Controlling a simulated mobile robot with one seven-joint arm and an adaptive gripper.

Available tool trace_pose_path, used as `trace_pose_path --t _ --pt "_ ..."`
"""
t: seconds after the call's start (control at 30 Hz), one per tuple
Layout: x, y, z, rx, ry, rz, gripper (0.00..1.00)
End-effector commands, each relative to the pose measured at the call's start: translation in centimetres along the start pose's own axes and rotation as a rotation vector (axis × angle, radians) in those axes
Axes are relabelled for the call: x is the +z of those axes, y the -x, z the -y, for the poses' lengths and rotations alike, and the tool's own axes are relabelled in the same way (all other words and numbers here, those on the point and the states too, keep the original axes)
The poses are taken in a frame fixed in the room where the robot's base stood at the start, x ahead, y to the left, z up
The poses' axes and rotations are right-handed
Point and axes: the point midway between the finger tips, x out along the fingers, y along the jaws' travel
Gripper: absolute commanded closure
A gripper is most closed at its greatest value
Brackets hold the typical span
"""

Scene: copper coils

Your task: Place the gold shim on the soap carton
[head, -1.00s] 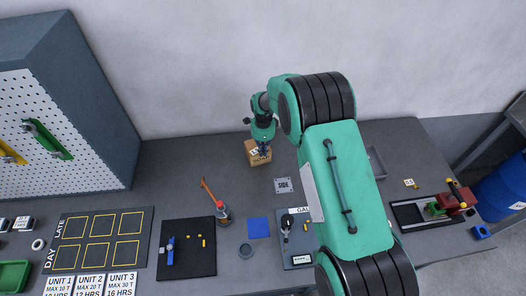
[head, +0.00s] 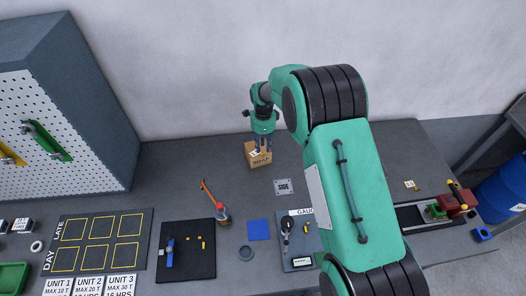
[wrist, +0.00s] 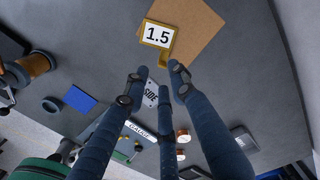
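The soap carton (head: 251,161) stands upright on the grey bench near the wall. In the wrist view its plain brown top (wrist: 199,28) shows. The gold shim (head: 255,153), with a white "1.5" label, lies on the carton top; in the wrist view the shim (wrist: 166,57) sits at one corner, partly over the edge. My gripper (head: 264,150) is above the carton.
A "SIDE" plate (head: 283,186), a blue square (head: 259,229) and a gauge board (head: 302,262) lie in front of the carton. An orange-handled tool (head: 212,199) is to the left. The wall rises close behind.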

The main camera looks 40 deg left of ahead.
Motion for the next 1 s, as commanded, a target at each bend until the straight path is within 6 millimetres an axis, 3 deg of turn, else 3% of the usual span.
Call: trace_pose_path --t 0.2,0.4,1.0 --pt "0.0 3.7 0.0 -0.001 0.0 0.0 0.75" --pt "0.0 6.0 0.0 0.001 0.0 0.0 0.75" --pt "0.0 7.0 0.0 0.001 0.0 0.0 0.75"
